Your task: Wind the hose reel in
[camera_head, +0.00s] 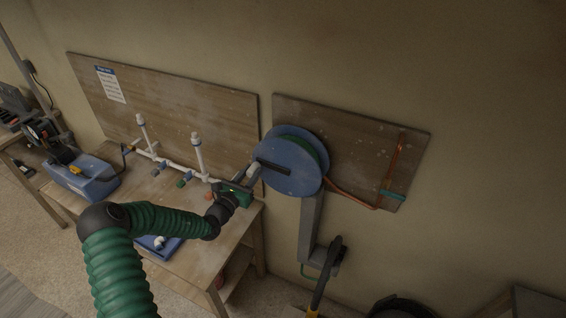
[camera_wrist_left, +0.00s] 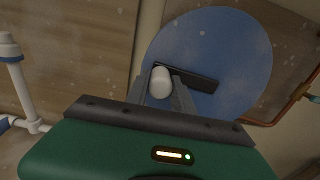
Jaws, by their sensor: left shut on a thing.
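The hose reel (camera_head: 288,180) is a blue disc on a grey post in front of a wooden board. Some green hose (camera_head: 312,143) shows at its rim behind the front disc. A dark crank arm (camera_head: 273,168) lies across the disc and ends in a whitish knob (camera_wrist_left: 160,82). My left gripper (camera_head: 250,178) reaches the reel from the left and is shut on the crank knob. In the left wrist view my left gripper's fingers (camera_wrist_left: 168,92) stand on both sides of the knob, with the blue disc (camera_wrist_left: 225,55) behind. My right gripper is not in view.
A wooden bench (camera_head: 190,250) with white pipework (camera_head: 170,160) and a blue tray (camera_head: 160,246) stands left of the reel. A blue machine (camera_head: 85,180) sits further left. A copper pipe (camera_head: 352,196) runs right of the reel. A yellow-and-black handled tool (camera_head: 322,280) stands below it.

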